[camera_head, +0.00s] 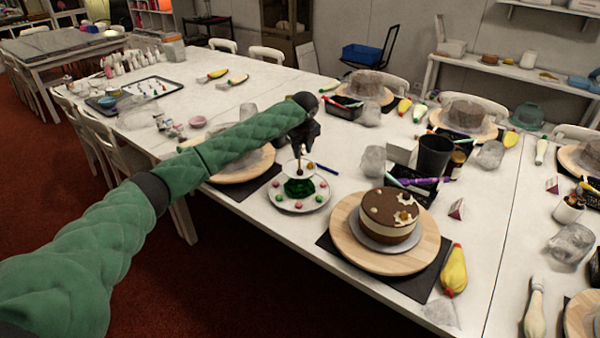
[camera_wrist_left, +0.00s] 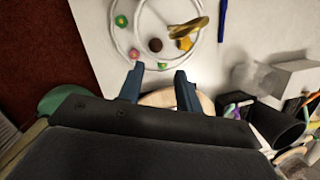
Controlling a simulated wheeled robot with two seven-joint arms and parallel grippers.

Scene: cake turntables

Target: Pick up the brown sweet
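The brown sweet (camera_wrist_left: 155,45) shows as a small dark ball in the left wrist view. It appears to lie within the inner ring of the white tiered stand (camera_wrist_left: 113,30), beside a yellow star-shaped sweet (camera_wrist_left: 184,43). In the head view the stand (camera_head: 283,201) stands on the white table, and I cannot make out the brown sweet there. My left gripper (camera_head: 301,148) hangs above the stand's top tier, pointing down. In the left wrist view its two fingers (camera_wrist_left: 159,84) are apart with nothing gripped, and the brown sweet shows beyond the tips. My right gripper is not in view.
A brown and cream cake (camera_head: 389,222) stands on a wooden turntable (camera_head: 350,240) right of the stand. Pink and green sweets lie on the lower plate. A blue pen (camera_head: 326,168), a black cup (camera_head: 434,156) and a yellow piping bag (camera_head: 454,270) are nearby.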

